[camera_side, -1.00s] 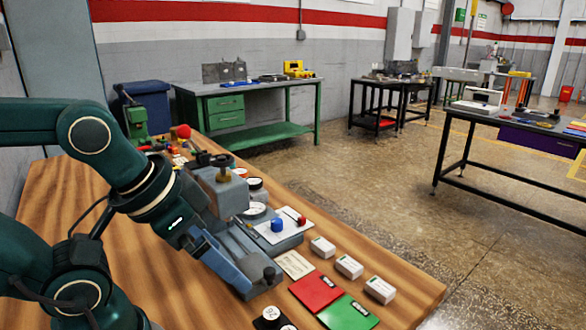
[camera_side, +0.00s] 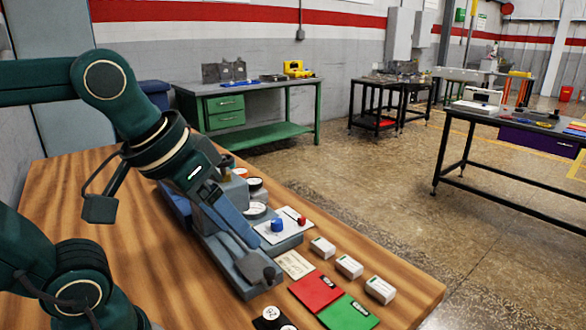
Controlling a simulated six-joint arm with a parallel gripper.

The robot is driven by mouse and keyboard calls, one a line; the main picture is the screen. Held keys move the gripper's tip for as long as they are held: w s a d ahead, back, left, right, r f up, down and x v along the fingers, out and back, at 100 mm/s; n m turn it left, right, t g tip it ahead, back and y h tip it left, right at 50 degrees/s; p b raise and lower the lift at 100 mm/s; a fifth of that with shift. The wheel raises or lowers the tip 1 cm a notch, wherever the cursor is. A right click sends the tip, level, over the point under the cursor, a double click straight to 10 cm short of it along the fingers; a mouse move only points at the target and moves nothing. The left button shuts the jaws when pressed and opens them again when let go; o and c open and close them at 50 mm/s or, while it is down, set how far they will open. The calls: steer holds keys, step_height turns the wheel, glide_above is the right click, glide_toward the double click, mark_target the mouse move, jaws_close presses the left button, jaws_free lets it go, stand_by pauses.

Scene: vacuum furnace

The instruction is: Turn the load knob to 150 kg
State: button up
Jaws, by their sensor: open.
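A grey machine (camera_side: 212,240) stands on the wooden bench. A dark grey knob-like part (camera_side: 258,267) is at its near end. A white panel (camera_side: 287,230) on its right carries a blue knob (camera_side: 277,225) and a red knob (camera_side: 301,219). Black knobs with white faces (camera_side: 271,314) are at the bottom edge, partly cut off. I cannot read a 150 kg mark or tell which one is the load knob. My gripper (camera_side: 251,240) is open, its blue-grey fingers pointing down right over the machine, left of the blue knob and above the dark grey part. My arm hides the machine's back.
A beige plate (camera_side: 295,265), a red plate (camera_side: 317,290), a green plate (camera_side: 348,313) and several small white blocks (camera_side: 349,267) lie at the bench's right end. White-faced dials (camera_side: 255,210) sit behind the gripper. Bare wood is left of the machine.

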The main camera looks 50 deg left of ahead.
steer(key=w+a+r+n+g, duration=0.1)
steer(key=w+a+r+n, duration=0.2)
steer(key=w, duration=0.4)
steer(key=n+g, duration=0.4)
steer(key=n, duration=0.2)
glide_above(276, 220)
step_height(276, 220, down, 14)
steer(key=shift+s, duration=0.1)
steer(key=shift+f, duration=2.4)
jaws_close()
